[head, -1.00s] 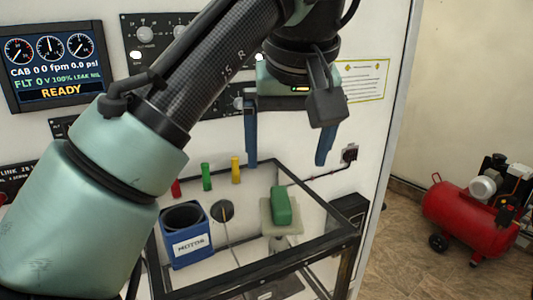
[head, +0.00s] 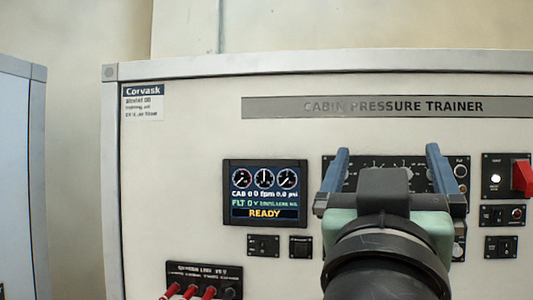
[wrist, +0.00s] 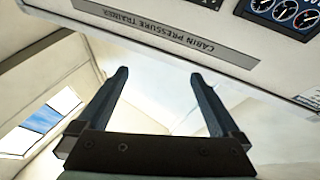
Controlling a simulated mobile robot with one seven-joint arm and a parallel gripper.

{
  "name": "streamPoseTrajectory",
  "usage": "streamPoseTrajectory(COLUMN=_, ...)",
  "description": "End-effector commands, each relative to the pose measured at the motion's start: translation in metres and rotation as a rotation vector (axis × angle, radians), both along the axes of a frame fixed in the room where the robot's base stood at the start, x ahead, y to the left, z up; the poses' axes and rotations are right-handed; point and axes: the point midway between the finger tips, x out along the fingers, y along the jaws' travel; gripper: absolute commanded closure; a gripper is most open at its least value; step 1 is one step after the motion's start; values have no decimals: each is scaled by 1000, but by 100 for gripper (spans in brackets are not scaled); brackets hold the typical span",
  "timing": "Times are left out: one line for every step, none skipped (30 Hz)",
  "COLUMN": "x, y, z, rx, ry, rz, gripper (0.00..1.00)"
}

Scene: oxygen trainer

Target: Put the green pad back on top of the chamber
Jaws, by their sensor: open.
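Neither the green pad nor the chamber shows in the current head or wrist view. My gripper (head: 388,160) is raised in front of the trainer's front panel in the head view, with its two blue fingers spread wide apart and pointing up. In the wrist view my gripper (wrist: 160,75) is also open, with nothing between its fingers. How far the fingers are from the panel cannot be told.
The cabin pressure trainer panel (head: 200,125) fills the head view. It carries a display reading READY (head: 265,193), a red switch (head: 522,178) and red-ended connectors (head: 190,291). A blue-grey cabinet (head: 15,180) stands at left. A bright window (wrist: 50,115) shows in the wrist view.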

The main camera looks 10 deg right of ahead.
Motion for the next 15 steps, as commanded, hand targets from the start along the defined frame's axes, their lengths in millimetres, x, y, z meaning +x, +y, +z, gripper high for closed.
streamPoseTrajectory(x=-8, y=37, z=2, rx=-41, ry=-78, rz=108, gripper=0)
streamPoseTrajectory(x=-14, y=57, z=4, rx=-54, ry=-124, rz=173, gripper=0)
streamPoseTrajectory(x=-23, y=82, z=6, rx=-66, ry=-179, rz=255, gripper=0)
streamPoseTrajectory(x=-30, y=97, z=7, rx=-71, ry=-216, rz=312, gripper=0)
streamPoseTrajectory(x=-37, y=111, z=7, rx=-73, ry=-247, rz=363, gripper=0)
streamPoseTrajectory(x=-45, y=125, z=7, rx=-71, ry=-283, rz=422, gripper=0)
streamPoseTrajectory(x=-51, y=135, z=8, rx=-70, ry=-304, rz=460, gripper=0)
streamPoseTrajectory(x=-56, y=142, z=8, rx=-66, ry=-323, rz=491, gripper=0)
streamPoseTrajectory(x=-61, y=149, z=8, rx=-64, ry=-340, rz=521, gripper=0)
streamPoseTrajectory(x=-64, y=153, z=8, rx=-62, ry=-351, rz=539, gripper=0)
streamPoseTrajectory(x=-66, y=155, z=9, rx=-61, ry=-358, rz=551, gripper=0)
streamPoseTrajectory(x=-68, y=157, z=9, rx=-59, ry=-363, rz=560, gripper=0)
streamPoseTrajectory(x=-68, y=157, z=9, rx=-59, ry=-366, rz=563, gripper=0)
streamPoseTrajectory(x=-68, y=158, z=9, rx=-58, ry=-366, rz=563, gripper=0)
streamPoseTrajectory(x=-68, y=157, z=9, rx=-58, ry=-366, rz=562, gripper=0)
